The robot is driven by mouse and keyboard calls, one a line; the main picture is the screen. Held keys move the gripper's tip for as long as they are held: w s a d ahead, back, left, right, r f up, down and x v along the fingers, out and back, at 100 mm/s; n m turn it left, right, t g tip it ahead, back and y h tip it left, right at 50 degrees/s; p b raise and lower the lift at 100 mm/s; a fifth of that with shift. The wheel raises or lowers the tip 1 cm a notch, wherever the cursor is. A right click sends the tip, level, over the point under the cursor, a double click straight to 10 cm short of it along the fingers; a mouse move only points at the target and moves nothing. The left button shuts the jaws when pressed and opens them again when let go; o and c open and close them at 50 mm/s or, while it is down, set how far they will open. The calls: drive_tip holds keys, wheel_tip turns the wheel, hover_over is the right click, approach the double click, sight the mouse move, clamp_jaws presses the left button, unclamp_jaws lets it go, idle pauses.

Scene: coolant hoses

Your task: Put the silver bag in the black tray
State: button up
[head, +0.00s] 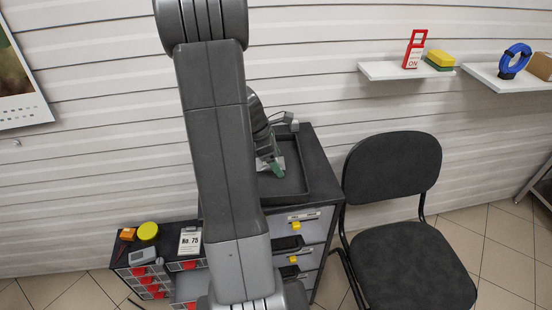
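The black tray (293,182) lies on top of the grey drawer cabinet, partly hidden behind my arm. My gripper (271,168) points down over the tray, and my arm covers part of it. A small green and pale grey patch shows at the fingertips, low over the tray floor. I cannot tell whether this patch is part of the fingers or of something held. I cannot make out the silver bag clearly anywhere. Whether the fingers are open or shut is too small to see.
The drawer cabinet (318,232) has yellow-tagged drawers. A black chair (395,180) stands close on its right. A lower red-fronted drawer unit (150,285) at left carries a yellow round thing (147,231) and a No. 75 card (190,241). Wall shelves (395,70) hang at upper right.

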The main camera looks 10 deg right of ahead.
drive_tip(key=shift+r, duration=0.25)
drive_tip(key=v, duration=1.1)
drive_tip(key=shift+a+r, duration=0.15)
drive_tip(key=shift+r, duration=0.25)
